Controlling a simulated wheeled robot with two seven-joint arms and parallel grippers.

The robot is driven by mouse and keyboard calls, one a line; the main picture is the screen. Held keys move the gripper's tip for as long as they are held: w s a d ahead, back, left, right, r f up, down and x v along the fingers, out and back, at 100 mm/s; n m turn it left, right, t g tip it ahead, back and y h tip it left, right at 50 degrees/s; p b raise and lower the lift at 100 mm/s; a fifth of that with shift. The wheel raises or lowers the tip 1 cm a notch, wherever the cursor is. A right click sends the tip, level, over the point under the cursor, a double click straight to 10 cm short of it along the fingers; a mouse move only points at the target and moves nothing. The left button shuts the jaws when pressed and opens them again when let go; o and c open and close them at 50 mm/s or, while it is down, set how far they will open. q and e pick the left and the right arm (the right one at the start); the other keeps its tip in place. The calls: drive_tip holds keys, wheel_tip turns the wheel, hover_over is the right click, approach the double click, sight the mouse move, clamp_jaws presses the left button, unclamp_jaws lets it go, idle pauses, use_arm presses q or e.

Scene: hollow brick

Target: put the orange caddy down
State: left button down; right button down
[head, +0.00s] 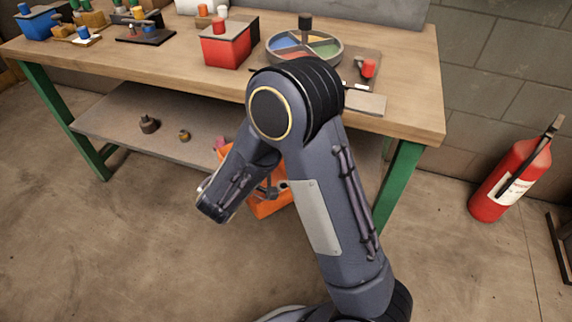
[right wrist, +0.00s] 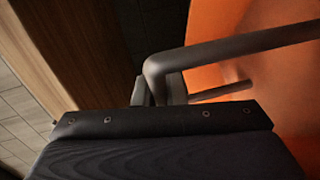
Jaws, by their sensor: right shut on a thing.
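The orange caddy (head: 267,205) is in the head view, below the level of the bench top and near the front of the lower shelf. My right arm covers most of it. In the right wrist view its orange wall (right wrist: 290,80) fills the right side, and its dark bar handle (right wrist: 225,50) runs across to my gripper. My right gripper (right wrist: 158,90) is shut on this handle. I cannot tell whether the caddy hangs free or touches a surface. My left gripper is in neither view.
The wooden bench (head: 415,85) has green legs. On it stand a red box (head: 228,50), a round tray with coloured sections (head: 342,54) and several small fixtures. Its lower shelf (head: 110,120) holds two small brown parts. A red fire extinguisher (head: 512,180) stands at right. Floor is clear at left.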

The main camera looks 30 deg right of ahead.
drive_tip(key=w+d+f+b, duration=0.1)
drive_tip(key=d+f+b, duration=0.3)
drive_tip(key=d+f, duration=0.4)
wheel_tip(320, 180, down, 3)
drive_tip(key=shift+w+d+r, duration=0.2)
drive_tip(key=shift+w+d, duration=0.1)
drive_tip(key=shift+d, duration=0.05)
drive_tip(key=shift+b, duration=0.3)
drive_tip(key=shift+f, duration=0.15)
drive_tip(key=c, duration=1.5)
unclamp_jaws()
